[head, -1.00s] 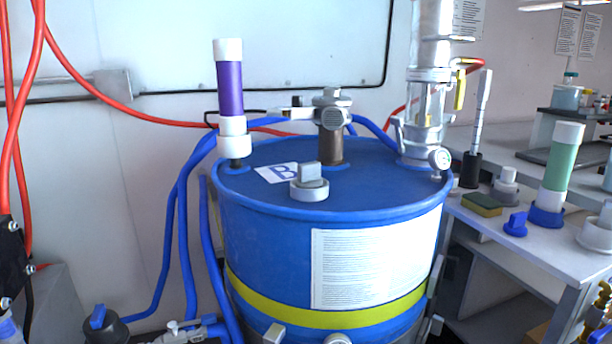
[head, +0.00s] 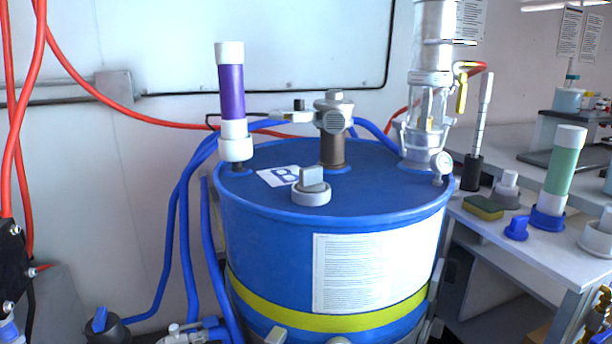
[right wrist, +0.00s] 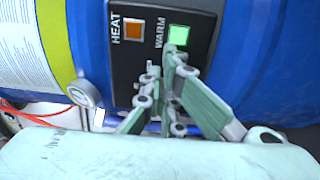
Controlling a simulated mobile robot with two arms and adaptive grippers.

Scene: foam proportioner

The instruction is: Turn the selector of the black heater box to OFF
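The black heater box (right wrist: 122,72) shows in the right wrist view, on the side of the blue drum (right wrist: 262,70). Its face has an orange lamp (right wrist: 134,30) by the word HEAT and a green lit lamp (right wrist: 178,35) by the word WARM. My right gripper (right wrist: 163,72) is right in front of the box face, its fingertips close together beside the lamps. The fingers cover that part of the face, so I cannot make out the selector or whether it is between them. The heater box does not show in the head view. My left gripper is in neither current view.
The blue drum's top (head: 375,190) carries a grey cap (head: 311,187), a purple-sleeved tube (head: 232,95) and a metal pump (head: 422,130). Blue hoses (head: 172,230) run down its left side. A bench (head: 560,245) with loose parts stands at the right.

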